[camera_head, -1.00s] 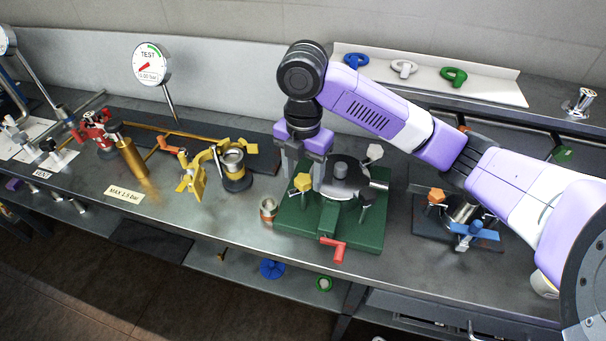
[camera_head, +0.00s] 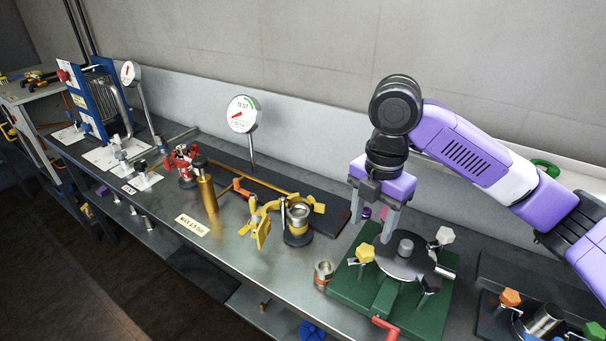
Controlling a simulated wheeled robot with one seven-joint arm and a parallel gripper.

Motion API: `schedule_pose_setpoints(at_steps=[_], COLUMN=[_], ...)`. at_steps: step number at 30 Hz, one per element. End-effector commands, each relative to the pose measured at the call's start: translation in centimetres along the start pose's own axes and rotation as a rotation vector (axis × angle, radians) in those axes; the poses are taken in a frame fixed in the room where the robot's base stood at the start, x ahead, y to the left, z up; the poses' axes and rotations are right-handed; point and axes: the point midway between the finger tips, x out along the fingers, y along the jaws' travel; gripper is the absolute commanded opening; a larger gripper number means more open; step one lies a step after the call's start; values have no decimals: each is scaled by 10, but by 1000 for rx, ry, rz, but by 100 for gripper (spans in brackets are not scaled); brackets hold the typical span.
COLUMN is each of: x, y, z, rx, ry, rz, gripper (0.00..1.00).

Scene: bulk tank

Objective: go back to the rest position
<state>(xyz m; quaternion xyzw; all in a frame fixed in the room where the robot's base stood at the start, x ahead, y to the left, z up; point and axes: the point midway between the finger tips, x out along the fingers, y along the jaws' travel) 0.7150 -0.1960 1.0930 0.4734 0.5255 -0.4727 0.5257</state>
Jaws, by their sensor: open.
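My gripper (camera_head: 371,225) points down above the back left part of the green fixture, its two grey fingers spread apart with nothing held between them. The green fixture (camera_head: 432,316) stands on the metal bench and carries a round dark metal lid (camera_head: 405,262) with a yellow knob (camera_head: 365,252) and a white knob (camera_head: 445,235). A red handle (camera_head: 384,326) sticks out at its front. The fingertips look close to the back edge of the lid; I cannot tell the exact gap.
Further left are a yellow clamp assembly (camera_head: 298,222), a test gauge (camera_head: 242,114) on a post, a brass cylinder (camera_head: 207,194) and a red valve (camera_head: 184,163). The wall (camera_head: 300,45) is behind; open floor lies front left.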

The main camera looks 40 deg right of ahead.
Motion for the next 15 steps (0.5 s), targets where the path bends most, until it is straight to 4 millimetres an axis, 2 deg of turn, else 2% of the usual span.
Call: schedule_pose_setpoints(at_steps=[8,11,13,15], x=[0,-1,-6,-19], y=[3,23,43,68], z=[-2,-6,-9,-11], rx=[32,99,154,214], ry=[7,29,43,65], rz=[14,94,183,302], gripper=[55,55,55,55])
